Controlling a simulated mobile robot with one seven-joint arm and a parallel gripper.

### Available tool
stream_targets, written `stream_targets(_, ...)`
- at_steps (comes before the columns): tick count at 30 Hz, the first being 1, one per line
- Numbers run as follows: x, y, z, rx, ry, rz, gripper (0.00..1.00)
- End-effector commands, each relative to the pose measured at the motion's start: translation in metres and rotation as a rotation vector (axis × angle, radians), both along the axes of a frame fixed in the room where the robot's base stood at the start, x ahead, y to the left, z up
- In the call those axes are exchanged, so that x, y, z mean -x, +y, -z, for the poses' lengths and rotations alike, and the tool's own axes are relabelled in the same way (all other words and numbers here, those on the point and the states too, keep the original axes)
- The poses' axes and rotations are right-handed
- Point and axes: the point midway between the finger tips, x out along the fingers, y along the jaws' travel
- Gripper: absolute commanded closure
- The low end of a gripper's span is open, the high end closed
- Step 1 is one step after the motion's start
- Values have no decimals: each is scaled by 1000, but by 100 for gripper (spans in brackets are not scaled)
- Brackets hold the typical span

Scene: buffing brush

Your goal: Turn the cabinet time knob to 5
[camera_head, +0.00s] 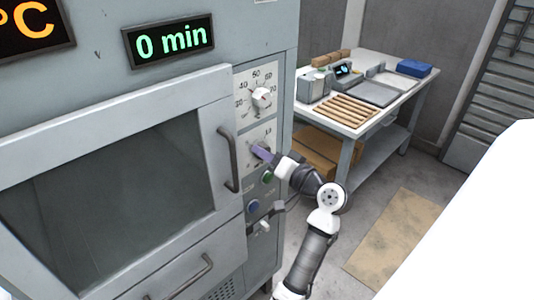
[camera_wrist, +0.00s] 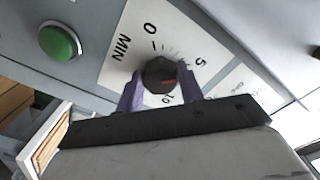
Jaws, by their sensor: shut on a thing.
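The time knob (camera_wrist: 160,73) is dark and round, with a red mark on its right part, on a white dial (camera_wrist: 122,55) marked MIN, 0, 5 and 10. I cannot tell exactly which number the mark points at. My gripper (camera_wrist: 161,84) has its purple fingers on either side of the knob, shut on it. In the head view my gripper (camera_head: 259,152) reaches the lower dial from the right and covers most of the knob. The cabinet display (camera_head: 170,41) reads 0 min.
Below are a green button (camera_head: 268,177), also in the wrist view (camera_wrist: 58,41), and a blue button (camera_head: 253,206). The door handle (camera_head: 228,160) stands out on the left. A loaded worktable (camera_head: 349,129) stands behind at right.

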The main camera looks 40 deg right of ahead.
Motion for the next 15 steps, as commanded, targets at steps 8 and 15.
stream_targets(8, 0, 0, 0, -7, 1, 0, 86)
stream_targets(15, 0, 0, 0, -6, 0, 0, 50)
